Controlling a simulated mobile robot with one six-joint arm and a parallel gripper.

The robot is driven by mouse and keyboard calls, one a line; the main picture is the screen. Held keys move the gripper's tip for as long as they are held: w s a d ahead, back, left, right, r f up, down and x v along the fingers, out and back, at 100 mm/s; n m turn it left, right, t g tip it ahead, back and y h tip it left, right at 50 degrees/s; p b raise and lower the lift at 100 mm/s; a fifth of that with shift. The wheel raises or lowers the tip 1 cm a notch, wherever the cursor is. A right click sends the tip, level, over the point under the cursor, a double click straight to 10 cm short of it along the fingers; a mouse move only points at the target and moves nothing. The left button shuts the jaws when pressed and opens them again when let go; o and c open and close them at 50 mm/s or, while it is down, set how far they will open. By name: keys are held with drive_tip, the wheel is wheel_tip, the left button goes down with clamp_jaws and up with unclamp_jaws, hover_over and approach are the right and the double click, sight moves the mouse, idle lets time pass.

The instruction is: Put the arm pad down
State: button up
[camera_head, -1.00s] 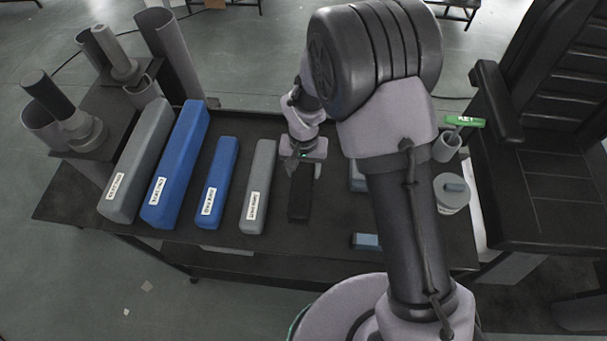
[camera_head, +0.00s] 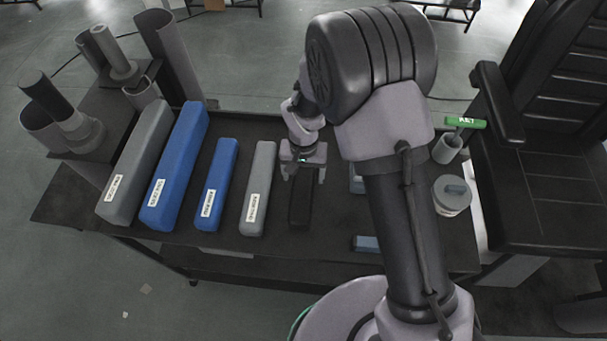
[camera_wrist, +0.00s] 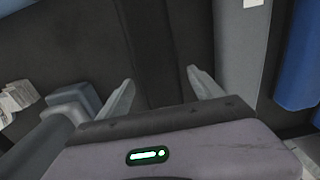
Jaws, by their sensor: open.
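The black arm pad (camera_head: 300,208) lies flat on the dark table, to the right of the short grey pad. In the wrist view the black pad (camera_wrist: 148,45) runs away between my two fingers. My gripper (camera_head: 304,175) is open, with one finger on each side of the pad's far part. The fingers do not press on the pad. I cannot tell exactly how high the fingertips are above the table. The pad's far end is partly hidden by my gripper.
To the left lie a short grey pad (camera_head: 258,190), a short blue pad (camera_head: 216,185), a long blue one (camera_head: 175,165) and a long grey one (camera_head: 137,160). Right of my arm stand a lidded pot (camera_head: 452,198) and a cup with a green-tagged tool (camera_head: 465,122). A black chair (camera_head: 545,130) stands at right.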

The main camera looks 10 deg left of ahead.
wheel_tip(320, 180, up, 11)
drive_tip(key=p, duration=0.3)
wheel_tip(320, 180, up, 6)
hover_over(304, 176)
drive_tip(key=d, duration=0.3)
drive_tip(key=s+d+r+m+t+y, duration=0.1)
drive_tip(key=s+d+r, duration=0.1)
drive_tip(key=d+r, duration=0.3)
drive_tip(key=s+d+r+m+t, duration=0.1)
drive_tip(key=s+d+r, duration=0.1)
drive_tip(key=r, duration=0.5)
drive_tip(key=s+d+r+m+t, duration=0.1)
drive_tip(key=s+d+r+t, duration=0.1)
drive_tip(key=s, duration=0.4)
drive_tip(key=s+d+r+m+t+y, duration=0.1)
drive_tip(key=s+d+r+m, duration=0.1)
drive_tip(key=s+d+r, duration=0.2)
drive_tip(key=s+d, duration=0.1)
drive_tip(key=s, duration=0.2)
drive_tip(key=shift+s+d+r+t, duration=0.15)
drive_tip(key=shift+s+r+t, duration=0.15)
drive_tip(key=shift+t, duration=0.1)
